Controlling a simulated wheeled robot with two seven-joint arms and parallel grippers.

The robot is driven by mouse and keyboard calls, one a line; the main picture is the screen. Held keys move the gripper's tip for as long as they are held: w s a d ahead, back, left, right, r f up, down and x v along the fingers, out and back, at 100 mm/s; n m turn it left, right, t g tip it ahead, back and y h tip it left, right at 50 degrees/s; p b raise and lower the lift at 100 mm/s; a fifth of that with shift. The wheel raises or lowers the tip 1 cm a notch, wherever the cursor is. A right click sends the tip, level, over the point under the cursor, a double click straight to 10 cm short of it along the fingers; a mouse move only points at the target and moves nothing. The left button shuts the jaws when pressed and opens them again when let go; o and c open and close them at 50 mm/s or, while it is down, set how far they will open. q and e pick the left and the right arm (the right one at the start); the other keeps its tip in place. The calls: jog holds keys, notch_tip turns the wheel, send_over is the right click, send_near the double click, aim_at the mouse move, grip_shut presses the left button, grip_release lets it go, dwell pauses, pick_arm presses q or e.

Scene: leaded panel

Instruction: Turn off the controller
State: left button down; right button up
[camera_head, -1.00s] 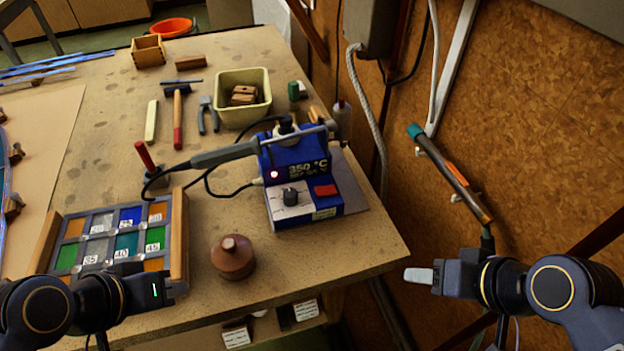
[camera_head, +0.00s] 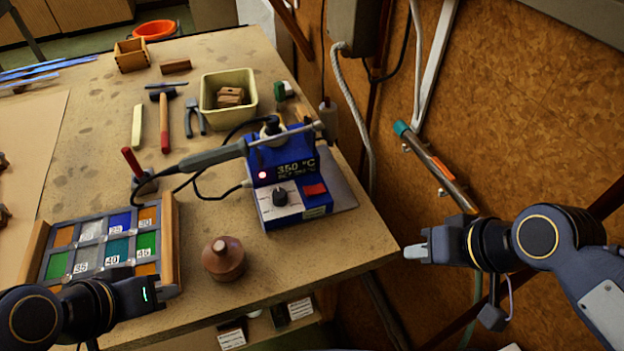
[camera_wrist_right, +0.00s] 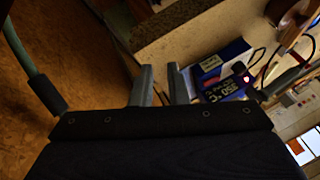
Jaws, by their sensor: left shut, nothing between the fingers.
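The controller (camera_head: 285,175) is a blue soldering station on the bench. Its display reads 350 °C, a red light is lit, and its sloped front has a dark knob (camera_head: 281,196) and a red switch (camera_head: 314,190). The controller also shows in the right wrist view (camera_wrist_right: 222,70), beyond the fingers. My right gripper (camera_head: 416,252) is beside the bench's right corner, well apart from the controller; its fingers (camera_wrist_right: 161,85) stand apart with nothing between them. My left gripper (camera_head: 168,291) is shut and empty at the front edge of the glass panel, its fingertips hard to make out.
A soldering iron (camera_head: 212,157) with its cable lies across the controller's top. A brown round pot (camera_head: 223,261) stands in front of it, and the colored glass panel (camera_head: 103,222) is at left. A cream bin (camera_head: 207,95) is behind. A cork wall (camera_head: 540,110) is at right.

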jog(key=shift+n+g, duration=0.6)
jog(key=shift+n, duration=0.1)
jog(key=w+r, duration=0.1)
jog(key=w+a+r, duration=0.1)
jog(key=w+r, duration=0.1)
jog(key=w+r+p, duration=0.1)
jog(key=w, duration=0.1)
jog(key=shift+w+a+r, duration=0.15)
jog(key=shift+a+r, duration=0.05)
jog(key=shift+a, duration=0.2)
grip_shut()
notch_tip(320, 180, up, 6)
jog(key=r+n+h+p, duration=0.1)
jog(key=n+h+p, duration=0.1)
jog(key=h, duration=0.1)
send_over(309, 188)
jog(key=s+d, duration=0.2)
jog(key=s, duration=0.1)
jog(key=shift+s+f+g, duration=0.15)
jog(key=shift+f+g, duration=0.1)
jog(key=shift+g, duration=0.05)
jog(key=x, duration=0.8)
jog(key=s+p+x, duration=0.1)
jog(key=x, duration=0.4)
jog(key=shift+a+f, duration=0.2)
jog(key=shift+f, duration=0.4)
jog(key=shift+a+f, duration=0.1)
